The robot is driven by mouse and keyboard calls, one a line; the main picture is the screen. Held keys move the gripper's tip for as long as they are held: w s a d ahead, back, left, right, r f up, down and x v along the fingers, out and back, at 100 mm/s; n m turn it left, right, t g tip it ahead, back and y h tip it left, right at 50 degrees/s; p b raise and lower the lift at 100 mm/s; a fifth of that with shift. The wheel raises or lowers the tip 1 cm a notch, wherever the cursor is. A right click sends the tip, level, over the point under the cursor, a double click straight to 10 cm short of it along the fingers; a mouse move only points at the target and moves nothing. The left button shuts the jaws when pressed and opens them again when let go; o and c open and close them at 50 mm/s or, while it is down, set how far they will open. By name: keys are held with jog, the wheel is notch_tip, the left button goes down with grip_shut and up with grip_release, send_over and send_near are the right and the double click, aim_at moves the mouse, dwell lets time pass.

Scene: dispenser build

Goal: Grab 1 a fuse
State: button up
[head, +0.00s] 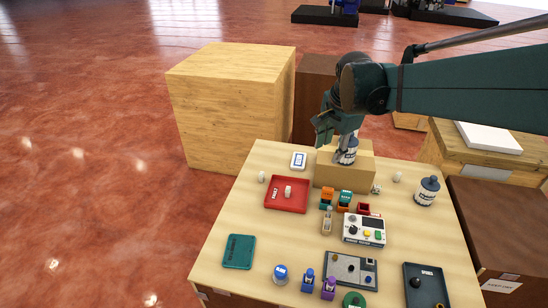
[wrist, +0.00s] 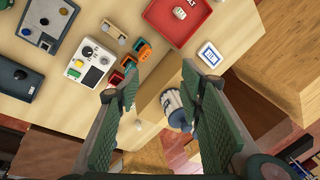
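I cannot make out for certain which small item is a fuse. My gripper (head: 333,130) is above the tan box at the back of the table. In the wrist view its two green fingers (wrist: 158,78) are spread apart. A similar jar (head: 427,191) stands at the table's right. A small pale piece (head: 288,191) lies in the red tray (head: 274,207).
The tan box (head: 329,181) fills the table's back middle. Orange, teal and red holders (head: 345,198), a white control panel (head: 364,231), a grey board (head: 364,278), a dark tray (head: 430,294) and a teal mat (head: 239,251) occupy the table. A tall wooden crate (head: 225,110) stands behind left.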

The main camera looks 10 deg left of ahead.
jog(key=w+a+f+m+g, duration=0.1)
jog(key=w+a+f+m, duration=0.1)
jog(key=w+a+f, duration=0.4)
jog(key=w+a+f+m+g, duration=0.1)
jog(key=w+a+f+m, duration=0.15)
jog(key=a, duration=0.55)
jog(key=m+g+h, duration=0.1)
jog(key=m, duration=0.2)
send_over(260, 175)
jog(key=w, duration=0.1)
jog(key=f, duration=1.2)
jog(key=shift+d+f+p, duration=0.2)
jog(key=shift+d+p, duration=0.1)
jog(key=shift+p, duration=0.1)
jog(key=shift+a+f, duration=0.2)
jog(key=shift+f, duration=0.05)
jog(key=shift+f, duration=1.3)
jog(key=shift+a+f+p, duration=0.2)
jog(key=shift+f+p, duration=0.15)
jog(key=shift+f, duration=2.25)
